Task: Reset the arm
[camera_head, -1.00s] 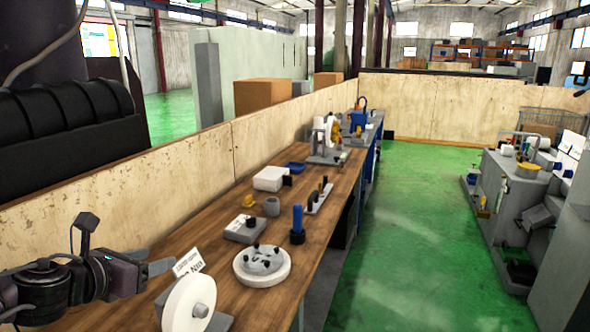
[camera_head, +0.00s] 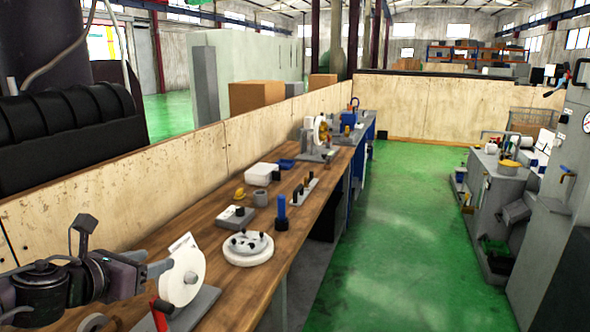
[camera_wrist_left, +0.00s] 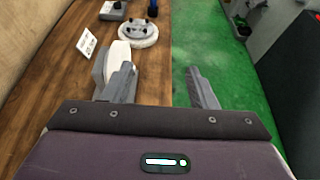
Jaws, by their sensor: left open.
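My left gripper (camera_head: 160,268) comes in from the left in the head view, above the near end of the wooden workbench (camera_head: 225,233). It also shows in the left wrist view (camera_wrist_left: 160,85), with its two fingers spread apart and nothing between them. A white grinding wheel (camera_head: 184,277) stands upright on a grey base close to the fingers. In the left wrist view the wheel (camera_wrist_left: 117,57) lies beyond the left finger, which partly covers its base. I cannot tell whether they touch. My right gripper is not in view.
A white round plate with dark knobs (camera_head: 248,249), a blue cylinder (camera_head: 282,212) and a white box (camera_head: 262,174) stand along the bench. A wooden partition (camera_head: 190,170) runs behind it. Green floor (camera_head: 390,230) lies open to the right, with grey machines (camera_head: 495,195) beyond.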

